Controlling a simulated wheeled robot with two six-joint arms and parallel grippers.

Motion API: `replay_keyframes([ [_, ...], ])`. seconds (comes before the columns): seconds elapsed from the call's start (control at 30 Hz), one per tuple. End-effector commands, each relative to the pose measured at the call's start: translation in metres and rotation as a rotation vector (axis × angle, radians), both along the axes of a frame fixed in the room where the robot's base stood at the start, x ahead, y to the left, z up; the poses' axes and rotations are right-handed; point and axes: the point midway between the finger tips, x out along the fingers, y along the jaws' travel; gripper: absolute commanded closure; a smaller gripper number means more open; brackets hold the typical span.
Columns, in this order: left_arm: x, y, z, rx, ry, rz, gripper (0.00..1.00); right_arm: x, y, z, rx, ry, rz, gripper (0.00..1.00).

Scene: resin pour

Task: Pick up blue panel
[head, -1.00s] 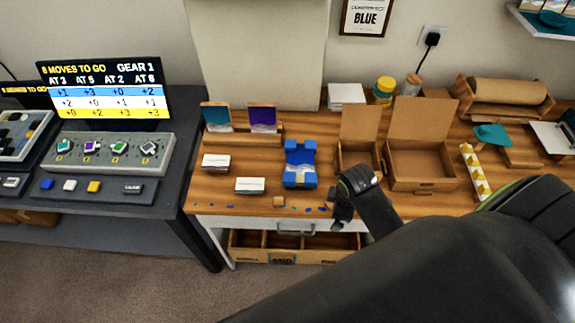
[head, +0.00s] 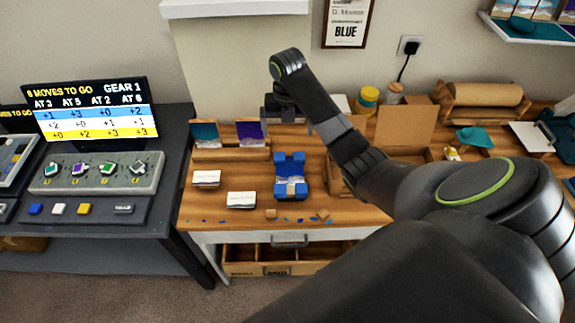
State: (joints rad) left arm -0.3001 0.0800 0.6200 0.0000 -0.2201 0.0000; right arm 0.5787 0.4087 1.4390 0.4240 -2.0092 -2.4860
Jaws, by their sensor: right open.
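A small wooden rack (head: 230,154) at the back left of the wooden workbench holds two upright picture panels. The left one is a teal panel (head: 206,133) and the right one is a deep blue-violet panel (head: 250,132). A bright blue holder (head: 290,163) stands in front of the rack to the right, with a blue-and-white panel (head: 291,187) in it. My right gripper (head: 283,110) is open, above the back of the bench, just right of the blue-violet panel and apart from it in the picture. My left gripper is not in view.
Two stacks of white cards, left (head: 206,178) and right (head: 241,199), lie at the front left. An open cardboard box (head: 404,126) stands right of the holder, partly behind my right arm. Small blue chips lie along the front edge. A dark console table (head: 105,225) stands left.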

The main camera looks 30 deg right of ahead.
Motion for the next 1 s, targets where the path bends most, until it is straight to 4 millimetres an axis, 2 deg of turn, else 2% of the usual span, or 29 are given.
replay_keyframes([
  [0.17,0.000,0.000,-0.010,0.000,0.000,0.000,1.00,0.000,0.000,-0.010,0.001,0.003,0.011,0.00],
  [1.0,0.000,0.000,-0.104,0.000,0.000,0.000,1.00,0.000,-0.001,-0.103,0.001,0.001,0.007,0.00],
])
